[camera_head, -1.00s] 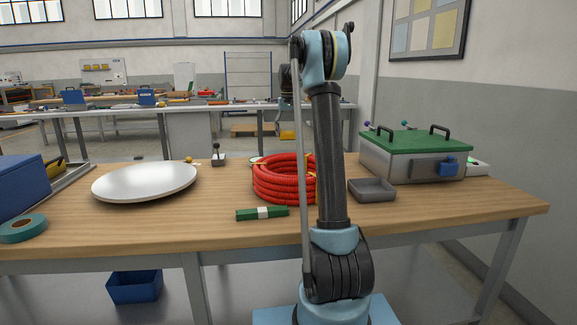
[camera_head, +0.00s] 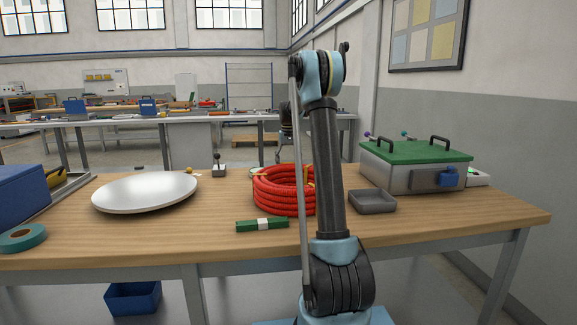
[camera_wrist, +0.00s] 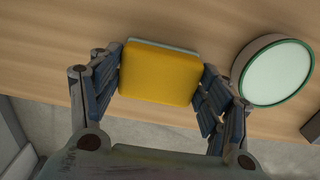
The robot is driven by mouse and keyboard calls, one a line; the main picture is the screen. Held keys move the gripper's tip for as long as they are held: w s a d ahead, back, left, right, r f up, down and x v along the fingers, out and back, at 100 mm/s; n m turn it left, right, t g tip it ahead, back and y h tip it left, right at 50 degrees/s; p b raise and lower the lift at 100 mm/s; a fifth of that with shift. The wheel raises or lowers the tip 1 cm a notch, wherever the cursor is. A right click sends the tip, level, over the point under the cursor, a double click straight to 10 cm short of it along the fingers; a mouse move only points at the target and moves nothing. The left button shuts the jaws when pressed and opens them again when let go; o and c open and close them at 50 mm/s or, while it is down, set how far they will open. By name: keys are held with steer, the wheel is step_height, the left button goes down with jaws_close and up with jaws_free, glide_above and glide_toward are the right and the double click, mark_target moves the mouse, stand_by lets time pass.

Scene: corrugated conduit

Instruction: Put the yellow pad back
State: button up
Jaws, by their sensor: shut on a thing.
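The yellow pad (camera_wrist: 158,74) is a rounded yellow block with a pale layer along its far edge. It shows in the wrist view, between the two fingers of my gripper (camera_wrist: 160,82), which is shut on it. Wooden table top lies behind the pad in that view, near the table's edge. I cannot tell how far the pad is above the wood.
A round pale disc with a green rim (camera_wrist: 277,72) is close right of my gripper.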

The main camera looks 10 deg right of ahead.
steer(key=o, duration=1)
steer(key=shift+f, duration=0.1)
step_height(320, 180, up, 12)
stand_by(0.5)
